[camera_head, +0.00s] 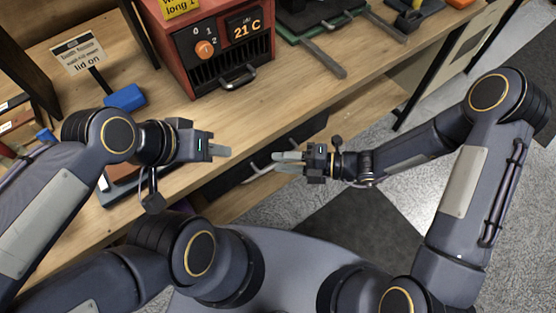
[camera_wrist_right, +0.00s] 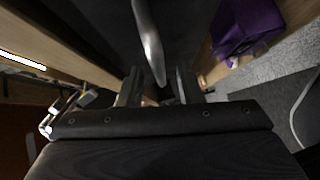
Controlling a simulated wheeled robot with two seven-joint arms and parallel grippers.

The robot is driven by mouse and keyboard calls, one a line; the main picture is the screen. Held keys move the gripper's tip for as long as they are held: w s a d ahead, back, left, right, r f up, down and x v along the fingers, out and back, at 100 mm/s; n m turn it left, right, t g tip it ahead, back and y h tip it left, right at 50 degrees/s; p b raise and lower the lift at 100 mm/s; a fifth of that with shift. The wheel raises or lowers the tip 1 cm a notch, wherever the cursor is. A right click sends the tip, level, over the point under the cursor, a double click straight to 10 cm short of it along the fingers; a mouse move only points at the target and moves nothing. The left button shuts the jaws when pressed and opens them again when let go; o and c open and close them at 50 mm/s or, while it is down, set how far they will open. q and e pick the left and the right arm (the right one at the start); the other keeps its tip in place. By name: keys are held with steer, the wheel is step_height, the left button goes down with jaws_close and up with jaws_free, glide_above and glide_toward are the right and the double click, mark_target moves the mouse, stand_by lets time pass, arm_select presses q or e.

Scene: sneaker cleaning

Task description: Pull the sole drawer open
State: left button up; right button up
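The drawer (camera_head: 228,182) has a dark front under the bench's front edge, and I cannot tell clearly whether it is fully closed. Its silver bar handle (camera_head: 258,168) sticks out toward my right gripper (camera_head: 288,162). In the right wrist view the handle (camera_wrist_right: 148,42) runs down from the top, and its near end lies between the two parted fingers of my right gripper (camera_wrist_right: 158,88). I see no clear grip on it. My left gripper (camera_head: 220,150) hovers over the bench edge, away from the handle, and its finger gap does not show clearly.
A red heater box (camera_head: 218,35) reading 21 C stands at the back of the wooden bench (camera_head: 310,103). A "lid on" sign (camera_head: 78,52) and a blue block (camera_head: 125,96) are at left. A purple cloth-like item (camera_wrist_right: 245,28) lies beside the drawer in the wrist view.

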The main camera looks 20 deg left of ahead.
steer(key=shift+s+a+f, duration=0.1)
steer(key=shift+a, duration=0.75)
jaws_close()
